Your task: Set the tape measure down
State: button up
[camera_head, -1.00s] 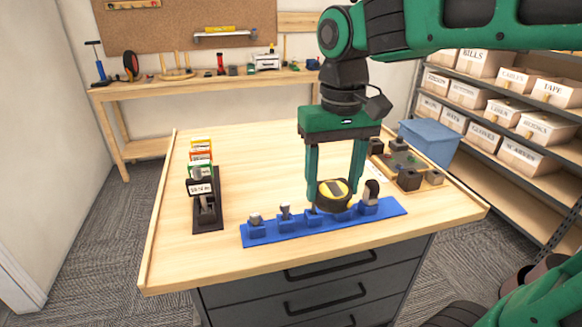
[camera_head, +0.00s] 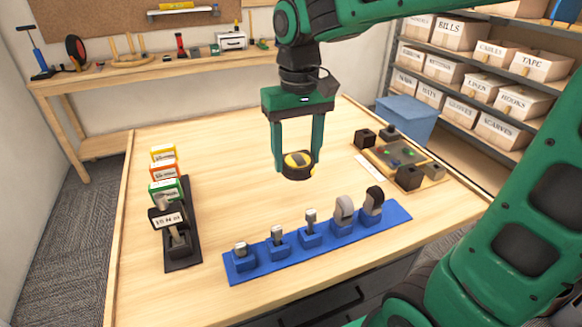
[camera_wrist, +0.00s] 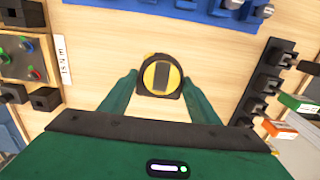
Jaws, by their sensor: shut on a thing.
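The tape measure (camera_head: 298,165) is round, black and yellow, and sits between the two green fingers of my gripper (camera_head: 297,168). The gripper points down over the middle of the wooden tabletop (camera_head: 225,140), behind the blue rack. In the wrist view the tape measure (camera_wrist: 160,76) shows its yellow face with a dark bar, and the fingertips of my gripper (camera_wrist: 160,84) are on either side of it. I cannot tell whether its underside touches the tabletop.
A blue rack (camera_head: 240,271) with several small tools lies at the front. A dark stand (camera_head: 183,262) with coloured cards stands at left. A wooden tray (camera_head: 432,181) with black blocks and a blue box (camera_head: 408,122) are at right. Bare wood surrounds the tape measure.

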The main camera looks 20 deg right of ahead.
aim_at(294, 153)
jog(key=w+f, duration=0.1)
jog(key=w+d+f, duration=0.1)
jog(key=w, duration=0.1)
jog(key=w+f, duration=0.1)
jog(key=w, duration=0.1)
jog(key=shift+w+d+f, duration=0.25)
jog(key=shift+d+f, duration=0.05)
jog(key=shift+f, duration=2)
jog(key=shift+f, duration=0.1)
jog(key=o, duration=1.3)
jog(key=shift+c, duration=0.2)
notch_tip(294, 153, up, 12)
